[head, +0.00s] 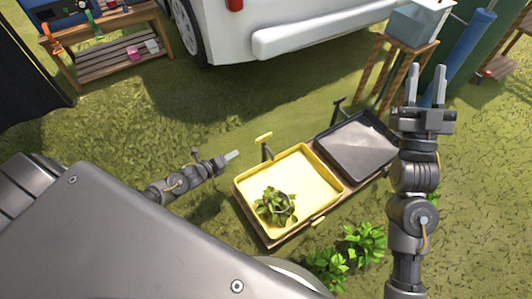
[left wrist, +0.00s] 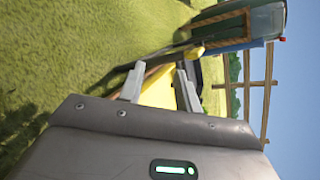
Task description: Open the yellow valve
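The yellow valve (head: 264,138) is a small yellow handle on a dark stem at the back left edge of the yellow tray (head: 318,168). My left gripper (head: 232,155) is to the left of the valve, apart from it, with its fingers pointing toward it. In the left wrist view my left gripper (left wrist: 160,72) has its fingers apart with nothing held. A yellow piece (left wrist: 196,51), probably the valve handle, shows just beyond the right fingertip. My right gripper (head: 426,78) is raised at the right, open and empty.
A wooden stand with a pale box (head: 418,24), a white vehicle (head: 310,32) and a tool bench (head: 120,58) stand behind. Grass around the left gripper is clear.

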